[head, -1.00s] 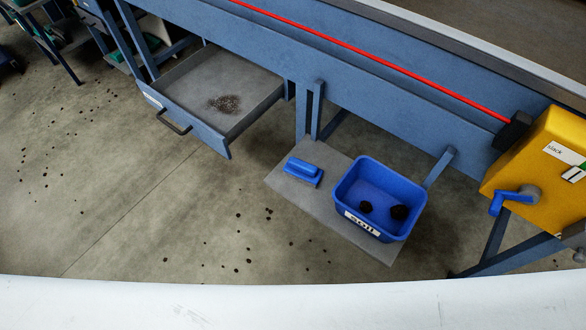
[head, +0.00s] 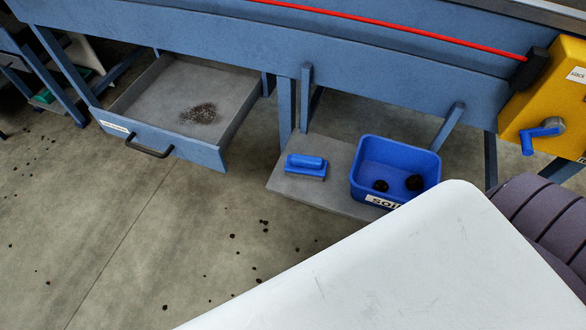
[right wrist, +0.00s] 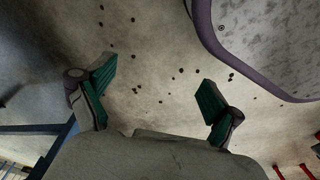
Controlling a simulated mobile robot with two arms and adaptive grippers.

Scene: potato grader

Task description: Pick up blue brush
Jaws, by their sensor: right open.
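The blue brush (head: 306,166) lies on a low grey shelf (head: 322,202) under the blue machine in the head view, just left of a blue bin. Its handle faces up. My right gripper (right wrist: 158,92) shows in the right wrist view with its two green-padded fingers wide apart and nothing between them. My left gripper is not in view.
The blue soil bin (head: 366,184) holds dark lumps. An open drawer (head: 172,150) with dirt in it juts out at left. A yellow box (head: 545,110) with a blue crank hangs at right. Dark clods dot the open floor (head: 150,240).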

